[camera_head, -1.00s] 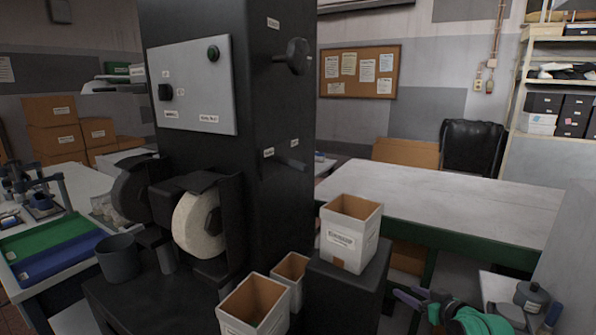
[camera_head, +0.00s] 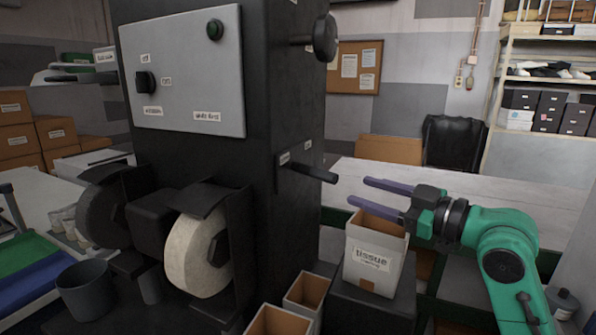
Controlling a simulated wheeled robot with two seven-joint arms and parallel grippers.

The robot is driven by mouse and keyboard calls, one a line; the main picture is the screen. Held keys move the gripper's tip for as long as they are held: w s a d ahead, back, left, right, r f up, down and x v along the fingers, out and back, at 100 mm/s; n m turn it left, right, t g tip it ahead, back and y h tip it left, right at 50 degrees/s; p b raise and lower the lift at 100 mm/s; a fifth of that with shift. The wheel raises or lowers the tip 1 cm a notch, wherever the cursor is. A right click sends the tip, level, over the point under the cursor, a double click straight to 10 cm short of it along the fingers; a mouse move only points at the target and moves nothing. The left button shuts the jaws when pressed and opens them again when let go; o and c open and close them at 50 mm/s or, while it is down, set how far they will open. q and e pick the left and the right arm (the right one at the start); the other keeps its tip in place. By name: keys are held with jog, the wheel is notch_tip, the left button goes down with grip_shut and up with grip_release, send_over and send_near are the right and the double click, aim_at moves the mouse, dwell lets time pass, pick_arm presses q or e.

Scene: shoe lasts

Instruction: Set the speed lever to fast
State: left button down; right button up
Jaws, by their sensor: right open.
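The black grinding machine (camera_head: 290,110) stands at centre left. A dark lever (camera_head: 316,173) sticks out to the right from its side, low down, beside small labels too small to read surely. A dark round knob on a rod (camera_head: 324,38) sticks out higher on the same side. I cannot tell from the labels which position the lever is in. My right gripper (camera_head: 368,190) comes in from the right, open and empty. Its purple fingers point left toward the lever's tip, a short gap away, above the tissue box. My left gripper is not in view.
A white tissue box (camera_head: 375,263) stands on a dark block below my right gripper. Open boxes (camera_head: 306,293) stand in front of the machine. Two grinding wheels (camera_head: 196,255) and a grey bin (camera_head: 85,290) are at left. A white-topped table (camera_head: 470,190) lies behind.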

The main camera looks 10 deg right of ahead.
aim_at(336, 176)
jog(key=p+x, duration=0.1)
jog(key=x, duration=0.1)
jog(key=r+p+x, duration=0.1)
jog(key=p+x, duration=0.1)
jog(key=x, duration=0.1)
jog(key=p+x, duration=0.2)
jog(key=x, duration=0.1)
jog(key=shift+a+r, duration=0.1)
jog(key=shift+r, duration=0.15)
jog(key=x, duration=0.1)
jog(key=p+x, duration=0.1)
jog(key=x, duration=0.1)
jog(key=shift+w+a+f+p, duration=0.2)
jog(key=shift+w+f+p, duration=0.05)
jog(key=shift+p, duration=0.05)
jog(key=shift+w+a+f, duration=0.1)
jog(key=shift+w+a, duration=0.05)
grip_shut()
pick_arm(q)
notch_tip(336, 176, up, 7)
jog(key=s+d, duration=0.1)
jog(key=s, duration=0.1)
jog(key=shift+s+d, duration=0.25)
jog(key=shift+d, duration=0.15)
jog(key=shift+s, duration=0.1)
pick_arm(e)
jog(key=shift+f, duration=0.1)
